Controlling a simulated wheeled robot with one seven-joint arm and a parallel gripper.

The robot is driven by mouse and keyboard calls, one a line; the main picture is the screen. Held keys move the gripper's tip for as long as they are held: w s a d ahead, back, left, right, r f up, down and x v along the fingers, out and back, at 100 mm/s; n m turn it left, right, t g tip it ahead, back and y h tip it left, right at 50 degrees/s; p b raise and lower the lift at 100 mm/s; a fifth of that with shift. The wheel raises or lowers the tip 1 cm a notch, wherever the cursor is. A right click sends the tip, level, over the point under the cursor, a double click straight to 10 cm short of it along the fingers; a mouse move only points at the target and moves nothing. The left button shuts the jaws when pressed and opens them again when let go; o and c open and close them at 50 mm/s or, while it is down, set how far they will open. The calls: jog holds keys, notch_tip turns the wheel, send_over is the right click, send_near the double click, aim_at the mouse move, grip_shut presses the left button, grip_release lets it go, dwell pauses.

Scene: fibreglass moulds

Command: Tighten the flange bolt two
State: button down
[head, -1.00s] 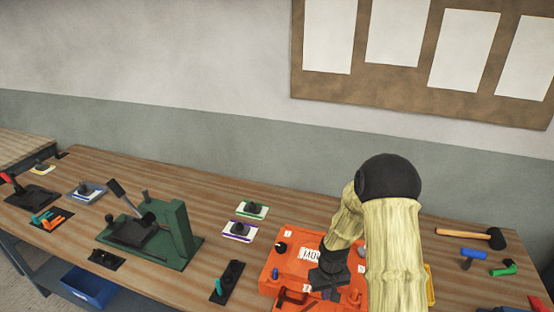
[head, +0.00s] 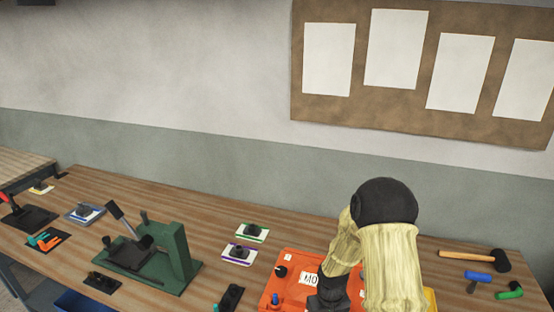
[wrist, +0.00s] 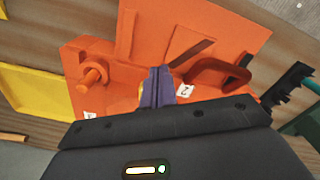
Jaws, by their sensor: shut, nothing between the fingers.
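The orange mould (head: 290,262) lies at the bottom edge of the head view, partly hidden by my arm. In the wrist view the orange mould (wrist: 215,40) fills the upper middle. A white label marked 2 (wrist: 186,90) sits just right of my gripper (wrist: 157,82). My gripper's fingers are together and empty, close over the mould's edge. Flange bolt two is not clearly visible; the fingers may cover it, with a small yellow patch beside them. Another orange bolt (wrist: 94,75) stands to the left, above a small white label. In the head view my fingertips are out of sight.
A dark red curved handle (wrist: 222,75) is right of the fingers. A yellow tray-like piece (wrist: 32,92) is at the left. On the bench stand a green clamp fixture (head: 178,255), a mallet (head: 480,257) and a blue-handled tool (head: 478,276). Bare bench lies behind the mould.

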jog(key=shift+r, duration=0.1)
notch_tip(320, 180, up, 6)
jog(key=p, duration=0.4)
dwell(0.5)
jog(key=s+d+r+m+t+b, duration=0.1)
jog(key=s+r+b, duration=0.3)
jog(key=s+r, duration=1)
jog(key=shift+d+m+t, duration=0.25)
jog(key=shift+m+t, duration=0.45)
jog(key=shift+t, duration=0.1)
jog(key=shift+w, duration=0.1)
